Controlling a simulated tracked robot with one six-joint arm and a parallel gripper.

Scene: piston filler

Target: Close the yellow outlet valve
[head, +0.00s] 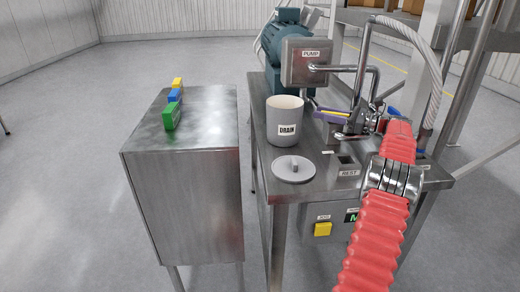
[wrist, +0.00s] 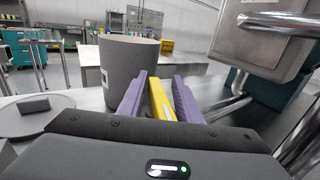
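The yellow outlet valve handle (wrist: 163,101) is a flat yellow bar. In the wrist view it lies between the two purple fingers of my gripper (wrist: 160,98). The fingers stand apart on either side of it, and the bar runs at a slight slant to them. A wedge of space shows beside the bar near the palm, so I see no firm clamp. In the head view my gripper (head: 322,112) is just right of the drain pot, with a bit of yellow between the purple fingers. The valve body is hidden.
The grey drain pot (head: 285,121) stands close left of my gripper; its lid (head: 294,169) lies in front. The pump box (head: 306,62) and pipes are behind. A metal cabinet (head: 185,150) with coloured blocks stands left, across a gap.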

